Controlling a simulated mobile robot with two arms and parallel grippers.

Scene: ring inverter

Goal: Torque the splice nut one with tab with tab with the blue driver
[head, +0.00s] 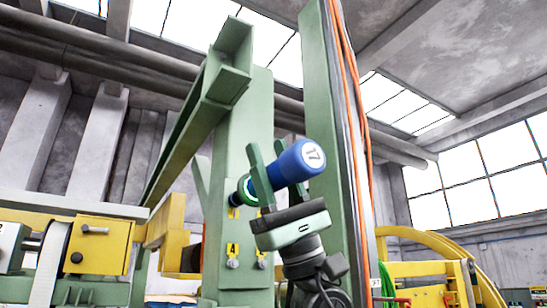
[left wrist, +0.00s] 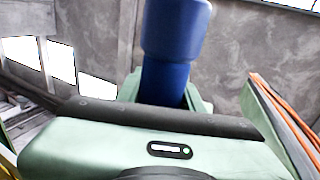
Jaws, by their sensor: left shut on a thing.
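The blue driver (head: 290,168), its white end marked 17, is held between the dark green fingers of my left gripper (head: 268,160). It slants down to the left, with its green-ringed front end (head: 243,193) at the green post. I cannot tell whether its tip touches a nut there; that spot is hidden by the driver. A yellow tab (head: 233,213) shows just below the tip. In the left wrist view, the blue driver (left wrist: 176,35) rises beyond the gripper body. Lower on the post are a nut (head: 232,264) and a yellow tab marked 4 (head: 232,249). My right gripper is not in view.
The green post (head: 255,115) stands behind the driver, with a slanting green beam (head: 185,135) at its left. A second green upright with orange cables (head: 350,80) runs close to the gripper's right. Yellow machinery (head: 100,245) stands at the left.

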